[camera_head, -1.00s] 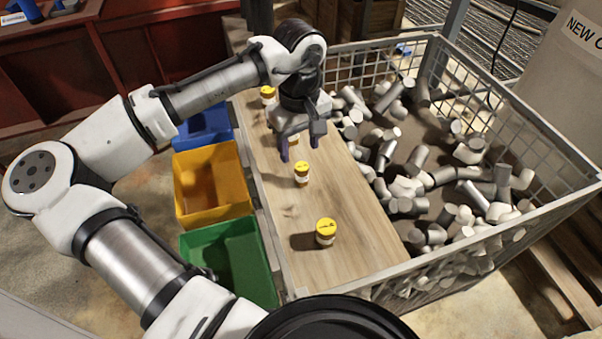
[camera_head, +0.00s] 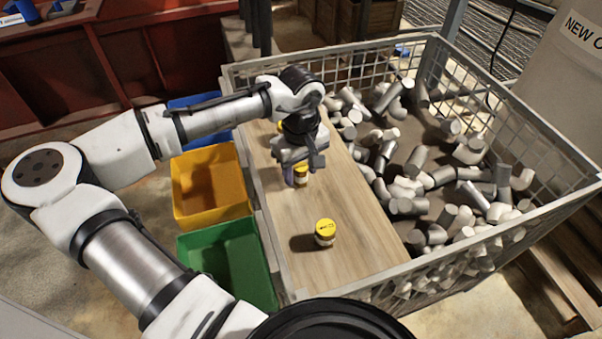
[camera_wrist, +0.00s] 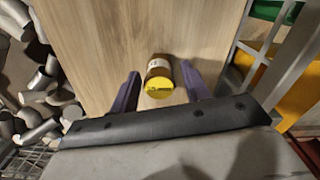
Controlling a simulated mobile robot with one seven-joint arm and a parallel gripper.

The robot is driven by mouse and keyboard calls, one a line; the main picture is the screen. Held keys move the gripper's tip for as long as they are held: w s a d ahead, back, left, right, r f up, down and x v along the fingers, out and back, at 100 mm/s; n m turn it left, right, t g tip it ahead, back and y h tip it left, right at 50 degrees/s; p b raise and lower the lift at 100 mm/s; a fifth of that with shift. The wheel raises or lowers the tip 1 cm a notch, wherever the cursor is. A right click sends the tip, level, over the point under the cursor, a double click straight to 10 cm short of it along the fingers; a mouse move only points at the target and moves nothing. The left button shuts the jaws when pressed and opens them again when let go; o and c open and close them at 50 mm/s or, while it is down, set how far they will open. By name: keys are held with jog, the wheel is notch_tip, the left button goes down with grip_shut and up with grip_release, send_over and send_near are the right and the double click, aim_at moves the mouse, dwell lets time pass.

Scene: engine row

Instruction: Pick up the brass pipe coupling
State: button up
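I cannot make out a brass pipe coupling. Small jars with yellow lids stand on the wooden board (camera_head: 345,255). My gripper (camera_head: 299,176) is low over the board at the middle jar (camera_head: 301,169), partly hidden by a finger. In the wrist view, that jar (camera_wrist: 158,87) has a brown body, a pale label and a yellow lid. It is between the two open purple fingers, with gaps on both sides. Another jar (camera_head: 325,232) stands clear nearer the camera. A further jar at the far end is mostly hidden behind my arm.
A mesh cage (camera_head: 440,245) full of grey pipe elbows (camera_head: 410,205) lies right of the board. Blue (camera_head: 205,136), yellow (camera_head: 208,187) and green (camera_head: 230,262) bins stand along its left. The near part of the board is clear around the near jar.

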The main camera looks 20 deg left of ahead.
jog(key=c, duration=0.9)
jog(key=shift+r, duration=0.1)
